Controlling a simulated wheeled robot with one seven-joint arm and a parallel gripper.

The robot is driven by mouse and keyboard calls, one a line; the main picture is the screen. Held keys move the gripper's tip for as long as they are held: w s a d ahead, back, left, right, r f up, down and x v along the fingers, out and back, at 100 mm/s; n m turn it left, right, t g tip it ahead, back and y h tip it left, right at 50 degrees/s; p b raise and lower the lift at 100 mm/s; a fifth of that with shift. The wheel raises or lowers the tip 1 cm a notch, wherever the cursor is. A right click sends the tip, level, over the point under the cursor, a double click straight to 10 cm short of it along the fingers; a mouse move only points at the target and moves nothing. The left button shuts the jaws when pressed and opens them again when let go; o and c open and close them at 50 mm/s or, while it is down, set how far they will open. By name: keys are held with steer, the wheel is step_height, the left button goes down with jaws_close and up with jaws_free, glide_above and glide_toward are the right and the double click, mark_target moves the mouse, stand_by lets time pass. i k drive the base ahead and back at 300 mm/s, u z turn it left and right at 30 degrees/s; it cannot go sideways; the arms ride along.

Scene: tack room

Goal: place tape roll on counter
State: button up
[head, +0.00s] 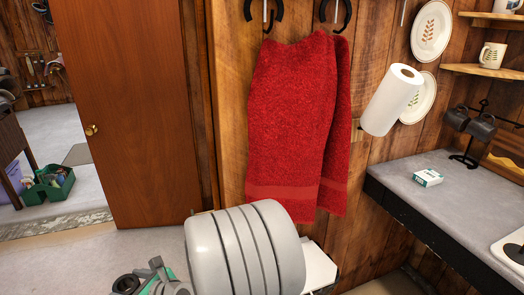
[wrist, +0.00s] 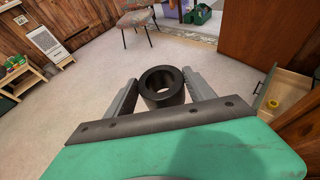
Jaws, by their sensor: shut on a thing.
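The tape roll, a thick black ring (wrist: 162,88), is held between the two grey fingers of my gripper (wrist: 160,92) in the wrist view, its hole facing the camera. In the head view the tape roll (head: 127,284) shows at the bottom left, beside my gripper (head: 155,275), which is partly cut off by the frame and hidden by my arm. The grey counter (head: 392,180) with a dark edge is at the right of the head view, well away from my gripper.
A small white and green box (head: 427,178) lies on the counter, with bare surface around it. A mug rack (head: 470,140) stands at its back. A red towel (head: 295,120) and a paper roll (head: 392,100) hang on the wall. A wooden door (head: 130,110) is at left.

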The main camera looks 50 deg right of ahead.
mark_target(456, 199)
steer(key=z, duration=2.05)
